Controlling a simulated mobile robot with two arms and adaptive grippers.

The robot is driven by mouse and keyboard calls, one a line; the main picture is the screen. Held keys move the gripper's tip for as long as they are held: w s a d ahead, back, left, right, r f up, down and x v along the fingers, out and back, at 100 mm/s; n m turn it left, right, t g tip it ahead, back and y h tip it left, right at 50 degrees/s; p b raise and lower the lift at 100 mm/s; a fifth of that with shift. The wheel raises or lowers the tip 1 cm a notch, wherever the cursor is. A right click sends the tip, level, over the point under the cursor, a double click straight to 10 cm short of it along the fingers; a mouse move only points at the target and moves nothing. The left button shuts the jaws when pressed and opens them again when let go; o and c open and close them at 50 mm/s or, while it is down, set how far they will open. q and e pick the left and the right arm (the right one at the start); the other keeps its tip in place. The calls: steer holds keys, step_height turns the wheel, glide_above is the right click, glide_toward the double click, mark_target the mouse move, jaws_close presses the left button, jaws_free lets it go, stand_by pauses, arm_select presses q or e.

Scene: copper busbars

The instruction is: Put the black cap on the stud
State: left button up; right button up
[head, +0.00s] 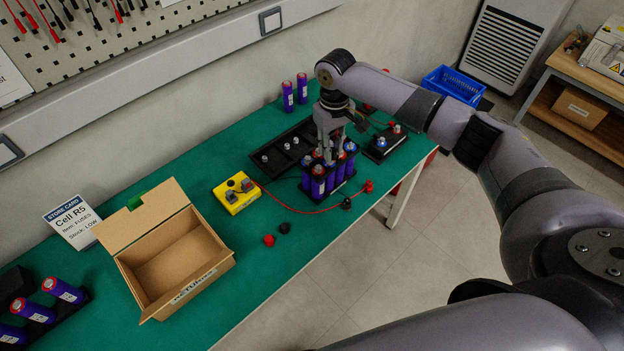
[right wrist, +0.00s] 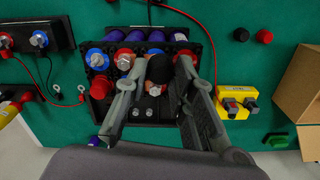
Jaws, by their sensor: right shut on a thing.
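My right gripper (head: 327,148) is over the pack of purple cells (head: 336,178) on the green table. In the right wrist view its fingers (right wrist: 160,66) are closed on a dark, round piece, which looks like the black cap (right wrist: 158,70). The fingers hide part of it. The pack shows in the right wrist view with red and blue terminal rings and silver studs (right wrist: 124,62). I cannot tell whether the held piece touches a stud. Another black cap (head: 284,228) lies loose on the table beside a red cap (head: 269,240). My left gripper is not in view.
A yellow box with switches (head: 236,194) and an open cardboard box (head: 176,256) stand left of the pack. A black tray (head: 272,159) lies behind it. A black block with terminals (head: 384,146) sits to the right. Red and black leads run around the pack.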

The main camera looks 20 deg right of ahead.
steer(key=shift+n, duration=0.9)
steer(key=w+d+r, duration=0.1)
steer(key=d, duration=0.1)
steer(key=w+d+r+p, duration=0.1)
steer(key=d, duration=0.2)
steer(key=w+d+r, duration=0.1)
steer(key=w+d, duration=0.1)
steer(key=d, duration=0.1)
steer(key=shift+w+d+r, duration=0.1)
steer(key=shift+r, duration=0.05)
step_height(320, 180, down, 4)
steer(key=b, duration=0.4)
steer(key=shift+r, duration=0.2)
steer(key=shift+r, duration=0.1)
steer(key=shift+p, duration=0.45)
